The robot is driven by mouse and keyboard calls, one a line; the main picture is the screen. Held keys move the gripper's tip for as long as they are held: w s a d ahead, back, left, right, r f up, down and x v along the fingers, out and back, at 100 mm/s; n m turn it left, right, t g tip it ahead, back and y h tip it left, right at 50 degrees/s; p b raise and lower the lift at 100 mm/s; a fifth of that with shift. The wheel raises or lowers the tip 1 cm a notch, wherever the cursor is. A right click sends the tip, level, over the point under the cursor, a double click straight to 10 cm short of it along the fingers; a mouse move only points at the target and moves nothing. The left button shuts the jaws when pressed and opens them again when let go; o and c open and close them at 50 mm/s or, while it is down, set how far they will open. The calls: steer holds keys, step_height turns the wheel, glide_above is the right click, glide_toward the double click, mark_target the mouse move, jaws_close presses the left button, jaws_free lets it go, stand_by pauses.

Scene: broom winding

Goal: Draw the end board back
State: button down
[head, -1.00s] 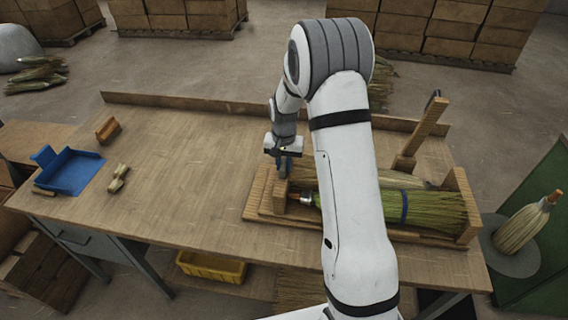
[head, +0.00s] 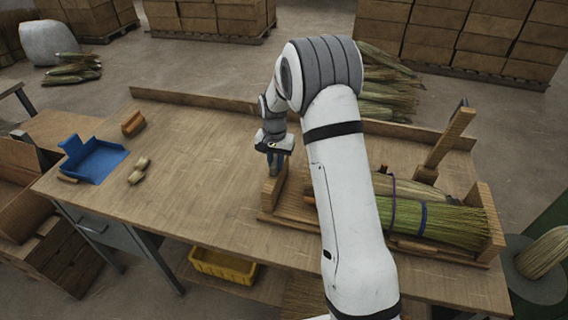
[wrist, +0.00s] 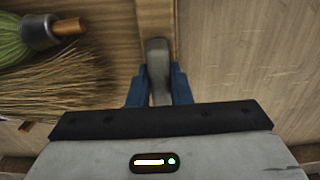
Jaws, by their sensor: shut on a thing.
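The end board (head: 270,190) is a wooden block standing upright at the left end of the wooden tray (head: 268,219). My gripper (head: 275,166) is above it, pointing down. In the wrist view its blue fingers (wrist: 158,90) are shut on a grey handle (wrist: 158,62) on the end board (wrist: 154,18). A green broom (head: 440,220) with a blue band lies in the tray. Its metal collar and orange stub (wrist: 68,27) show in the wrist view, apart from the end board. My arm hides the tray's middle.
A wooden post (head: 448,140) leans upright behind the tray. A fixed board (head: 488,222) closes its right end. A blue dustpan (head: 94,160), a wooden block (head: 133,123) and a small tan piece (head: 139,170) lie at the left. The bench between is clear.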

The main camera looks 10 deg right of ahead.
steer(key=shift+w+a+r, duration=0.15)
steer(key=shift+w+a, duration=0.05)
steer(key=c, duration=1.5)
jaws_free()
steer(key=shift+a, duration=0.15)
steer(key=shift+o, duration=0.9)
steer(key=shift+s, duration=0.1)
step_height(320, 180, up, 7)
steer(key=shift+f+b, duration=0.2)
steer(key=shift+b, duration=0.6)
steer(key=shift+r, duration=0.5)
steer(key=shift+r, duration=0.1)
